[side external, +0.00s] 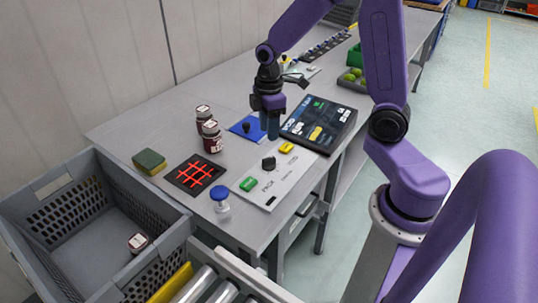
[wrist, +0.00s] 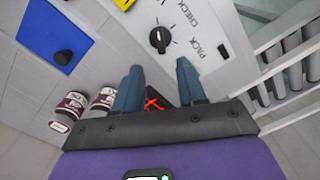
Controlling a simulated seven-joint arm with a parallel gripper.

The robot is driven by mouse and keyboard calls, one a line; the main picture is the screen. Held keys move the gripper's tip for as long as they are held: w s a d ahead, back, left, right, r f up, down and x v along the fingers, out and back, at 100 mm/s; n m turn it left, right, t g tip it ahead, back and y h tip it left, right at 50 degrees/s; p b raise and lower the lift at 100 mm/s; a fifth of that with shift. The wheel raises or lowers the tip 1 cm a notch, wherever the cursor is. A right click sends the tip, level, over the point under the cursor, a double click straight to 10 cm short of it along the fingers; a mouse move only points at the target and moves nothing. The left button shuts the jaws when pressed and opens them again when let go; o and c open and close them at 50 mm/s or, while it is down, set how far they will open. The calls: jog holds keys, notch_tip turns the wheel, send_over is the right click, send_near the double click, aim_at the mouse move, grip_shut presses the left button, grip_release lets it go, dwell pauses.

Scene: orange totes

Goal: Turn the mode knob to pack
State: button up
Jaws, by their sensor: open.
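The black mode knob (side external: 269,163) stands on a pale control panel (side external: 270,190) with the printed word PACK. In the wrist view the knob (wrist: 160,39) carries a white mark, and tick marks and the words PACK and CHECK lie to its right. I cannot tell for certain which word the mark points to. My gripper (side external: 270,136) hangs above the table behind the knob, apart from it. In the wrist view my gripper (wrist: 158,67) has its fingers spread and empty, with the knob just beyond the fingertips.
A green button (side external: 248,184) and a yellow button (side external: 286,148) flank the knob. A dark screen (side external: 319,123), a blue plate (side external: 247,128), dark red jars (side external: 212,137), a red-gridded black pad (side external: 195,175) and a blue-capped bottle (side external: 220,198) stand around. A grey crate (side external: 75,200) is front left.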

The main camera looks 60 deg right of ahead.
aim_at(269, 158)
notch_tip(269, 158, down, 10)
jog(key=shift+r, duration=0.1)
dwell(0.4)
grip_shut()
